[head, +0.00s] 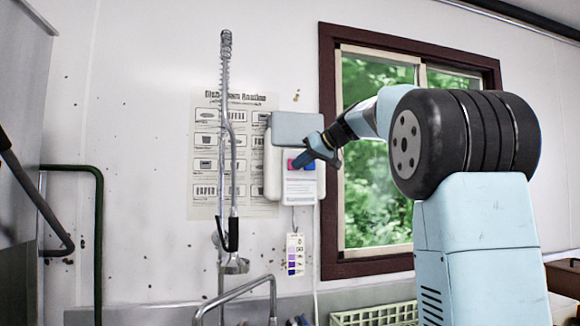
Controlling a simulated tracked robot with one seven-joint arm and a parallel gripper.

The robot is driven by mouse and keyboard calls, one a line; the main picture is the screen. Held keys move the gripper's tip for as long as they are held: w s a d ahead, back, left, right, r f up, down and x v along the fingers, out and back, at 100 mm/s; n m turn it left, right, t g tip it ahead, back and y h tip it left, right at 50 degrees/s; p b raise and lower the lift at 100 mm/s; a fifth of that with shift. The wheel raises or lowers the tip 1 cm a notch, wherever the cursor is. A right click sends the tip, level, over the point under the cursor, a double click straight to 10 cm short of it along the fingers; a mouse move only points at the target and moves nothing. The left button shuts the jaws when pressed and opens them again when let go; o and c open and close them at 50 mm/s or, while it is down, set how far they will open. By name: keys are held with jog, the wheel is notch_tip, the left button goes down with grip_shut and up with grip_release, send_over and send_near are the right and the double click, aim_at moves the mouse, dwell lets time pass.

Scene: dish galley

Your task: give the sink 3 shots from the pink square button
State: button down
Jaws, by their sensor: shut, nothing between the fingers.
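A white dispenser box (299,188) with a grey top hangs on the wall left of the window. A small pink patch (310,167), which looks like the pink button, shows on its front, partly hidden by my gripper. I cannot tell whether the tips touch a button. Of the sink, only the curved faucet (240,287) and the back edge show at the bottom.
A tall spring sprayer (226,130) stands left of the dispenser, in front of a dish routine poster (205,205). A small colour-strip card (295,254) hangs below the dispenser. A pale green rack (375,315) sits at the bottom, below the window (327,100).

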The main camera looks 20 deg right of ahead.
jog(key=shift+w, duration=0.15)
dwell(0.4)
jog(key=shift+w, duration=0.25)
jog(key=shift+w, duration=0.75)
dwell(1.2)
jog(key=shift+s, duration=1.2)
jog(key=shift+w, duration=0.1)
jog(key=shift+w, duration=0.35)
